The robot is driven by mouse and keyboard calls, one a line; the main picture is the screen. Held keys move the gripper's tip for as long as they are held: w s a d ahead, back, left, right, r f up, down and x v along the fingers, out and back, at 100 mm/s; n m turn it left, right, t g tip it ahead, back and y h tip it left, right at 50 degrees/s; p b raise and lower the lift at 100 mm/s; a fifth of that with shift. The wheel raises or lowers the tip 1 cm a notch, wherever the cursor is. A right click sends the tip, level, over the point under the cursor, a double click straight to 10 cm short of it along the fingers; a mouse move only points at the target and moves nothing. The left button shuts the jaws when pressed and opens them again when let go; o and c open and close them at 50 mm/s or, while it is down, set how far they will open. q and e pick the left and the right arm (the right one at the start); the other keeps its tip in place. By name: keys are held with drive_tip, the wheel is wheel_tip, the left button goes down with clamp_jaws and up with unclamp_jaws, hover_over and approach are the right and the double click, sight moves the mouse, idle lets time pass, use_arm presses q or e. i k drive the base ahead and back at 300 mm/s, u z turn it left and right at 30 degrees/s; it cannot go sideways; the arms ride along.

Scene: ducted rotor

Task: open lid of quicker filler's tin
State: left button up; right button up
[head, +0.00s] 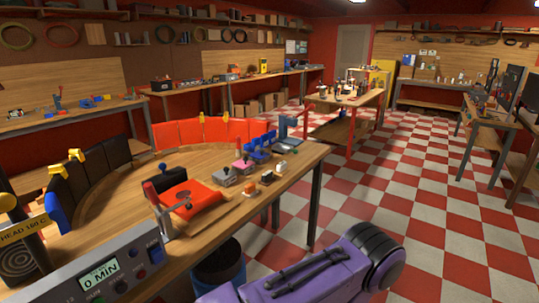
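I cannot make out a tin of filler or its lid in the head view. Several small items stand along the near edge of the workbench (226,222), among them an orange-and-white one (267,178) and a dark-and-white one (280,167). They are too small to tell whether any is a tin. Neither my left nor my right gripper shows in the head view.
A grey control box (100,277) reading "0 MIN" is at the lower left. A dark bin (219,268) is below. Checkered floor (430,185) is open to the right.

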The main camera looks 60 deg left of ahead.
sight(244, 163)
drive_tip(key=u, duration=0.25)
drive_tip(key=i, duration=0.85)
drive_tip(key=u, duration=1.3)
drive_tip(key=i, duration=0.65)
drive_tip(key=u, duration=0.75)
